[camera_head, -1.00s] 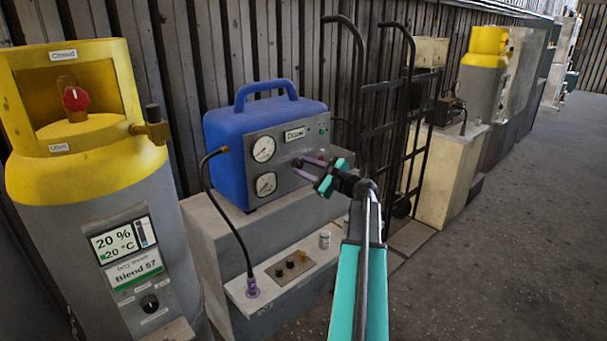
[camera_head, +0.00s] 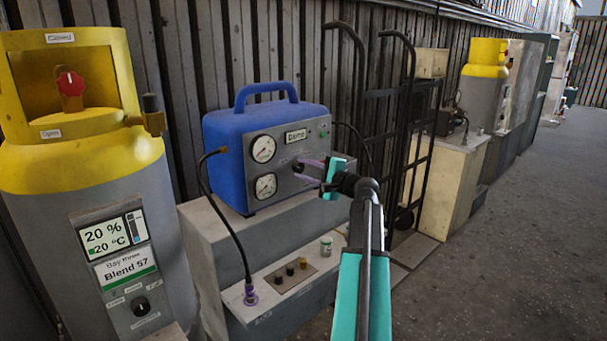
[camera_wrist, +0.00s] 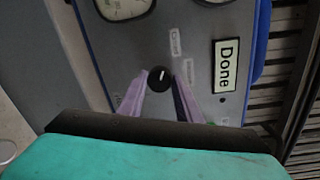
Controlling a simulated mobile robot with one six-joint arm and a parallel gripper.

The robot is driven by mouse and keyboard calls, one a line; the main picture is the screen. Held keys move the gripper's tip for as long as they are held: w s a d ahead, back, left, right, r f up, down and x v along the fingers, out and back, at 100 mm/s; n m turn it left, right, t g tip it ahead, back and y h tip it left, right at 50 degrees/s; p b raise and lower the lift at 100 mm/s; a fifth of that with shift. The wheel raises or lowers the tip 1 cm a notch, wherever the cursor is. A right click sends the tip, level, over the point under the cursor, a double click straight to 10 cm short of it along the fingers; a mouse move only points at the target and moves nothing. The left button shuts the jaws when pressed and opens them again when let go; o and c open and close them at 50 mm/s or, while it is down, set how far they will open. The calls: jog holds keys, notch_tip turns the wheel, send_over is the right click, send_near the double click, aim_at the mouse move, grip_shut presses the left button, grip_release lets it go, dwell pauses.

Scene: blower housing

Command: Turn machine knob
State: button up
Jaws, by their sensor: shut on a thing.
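The blue and grey machine (camera_head: 232,150) stands on a grey plinth, with two round gauges and a small sign (camera_head: 296,136) that reads "Done" in the wrist view (camera_wrist: 226,66). Its small black knob (camera_wrist: 160,78) has a white mark and sits on the grey front panel among small labels too blurred to read. My gripper (camera_head: 303,172) reaches the panel from the right. In the wrist view its two purple fingers (camera_wrist: 161,84) lie on either side of the knob and are shut on it. The knob is partly hidden by the fingers in the head view.
A yellow and grey tank (camera_head: 80,160) with a red valve knob (camera_head: 70,83) stands at left. A hand truck (camera_head: 405,120) is behind my arm. Floor at right is clear.

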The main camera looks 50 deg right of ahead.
jog(key=shift+w+r, duration=0.1)
jog(key=o, duration=1)
jog(key=shift+o, duration=0.2)
jog(key=s, duration=1.3)
jog(key=shift+s+a+r, duration=0.3)
jog(key=shift+s, duration=0.1)
